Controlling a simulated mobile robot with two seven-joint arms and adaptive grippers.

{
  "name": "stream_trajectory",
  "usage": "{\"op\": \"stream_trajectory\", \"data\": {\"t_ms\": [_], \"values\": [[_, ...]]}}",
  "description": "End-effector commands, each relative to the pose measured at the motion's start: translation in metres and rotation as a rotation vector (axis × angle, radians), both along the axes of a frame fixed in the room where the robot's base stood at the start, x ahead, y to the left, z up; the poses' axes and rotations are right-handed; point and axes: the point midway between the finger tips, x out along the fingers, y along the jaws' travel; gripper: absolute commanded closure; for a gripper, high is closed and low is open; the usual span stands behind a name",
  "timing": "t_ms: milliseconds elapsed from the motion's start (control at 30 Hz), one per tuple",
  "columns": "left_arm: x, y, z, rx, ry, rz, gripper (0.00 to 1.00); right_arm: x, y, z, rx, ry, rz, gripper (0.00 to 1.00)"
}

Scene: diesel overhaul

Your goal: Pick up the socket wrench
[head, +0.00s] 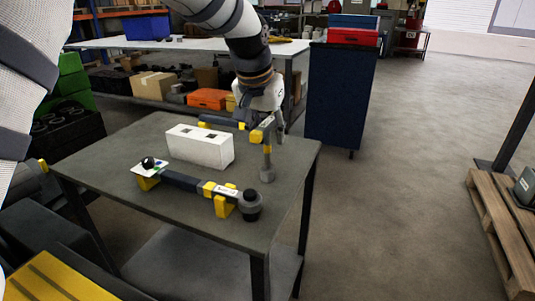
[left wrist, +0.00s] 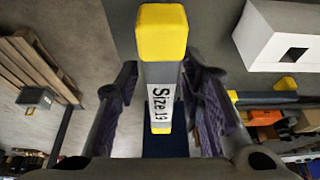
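A socket wrench (head: 256,135) with a dark handle and yellow bands is at the far right part of the grey table (head: 140,212). In the left wrist view the part labelled "Size 19" (left wrist: 163,95) lies between the fingers of my left gripper (left wrist: 160,75). The fingers stand apart on both sides of it, with a narrow gap showing on the left. In the head view my left gripper (head: 272,126) comes down onto this wrench and partly hides it. A second, similar wrench (head: 185,181) lies in front on yellow supports. My right gripper is not in view.
A white block (head: 200,147) with dark openings stands on the table between the wrenches. A blue cabinet (head: 340,95) stands behind right, and a long bench (head: 190,44) with boxes behind. A wooden pallet (head: 497,225) is at the right. The floor between is clear.

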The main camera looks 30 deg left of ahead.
Motion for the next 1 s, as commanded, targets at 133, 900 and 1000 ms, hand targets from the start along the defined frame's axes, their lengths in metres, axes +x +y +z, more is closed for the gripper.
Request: {"op": "stream_trajectory", "data": {"t_ms": [133,900,1000], "values": [[0.011,0.001,-0.029,0.0,0.006,0.0,0.65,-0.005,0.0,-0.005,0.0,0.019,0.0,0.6],[0.011,0.001,-0.028,-0.001,0.0,0.001,1.0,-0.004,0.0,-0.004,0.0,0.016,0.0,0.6],[0.011,0.0,-0.026,-0.001,0.0,0.001,1.0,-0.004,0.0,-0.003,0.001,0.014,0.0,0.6]]}}
